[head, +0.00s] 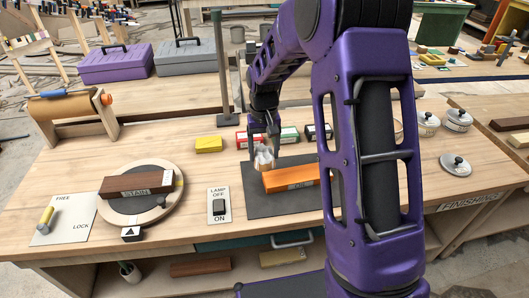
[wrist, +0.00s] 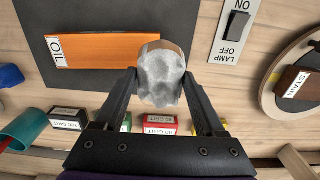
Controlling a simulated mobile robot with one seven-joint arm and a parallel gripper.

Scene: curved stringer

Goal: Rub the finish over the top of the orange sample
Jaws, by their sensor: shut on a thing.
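The orange sample (head: 296,178) is a flat block lying on a dark mat (head: 252,204); in the wrist view the block (wrist: 100,50) carries a white label reading OIL. My gripper (head: 264,140) is shut on a wadded whitish cloth (head: 263,160). In the wrist view my gripper (wrist: 163,88) has a fingertip on each side of the cloth (wrist: 162,76). The cloth overlaps the end of the block away from the label, at its left end in the head view. I cannot tell whether it touches the top. The cloth hides part of that end.
A lamp switch plate (head: 219,206) lies left of the mat. A brown STAIN block (head: 137,184) sits on a round turntable (head: 164,211). A yellow block (head: 208,144) and several labelled grit blocks stand behind. Lidded tins (head: 457,119) stand at the right.

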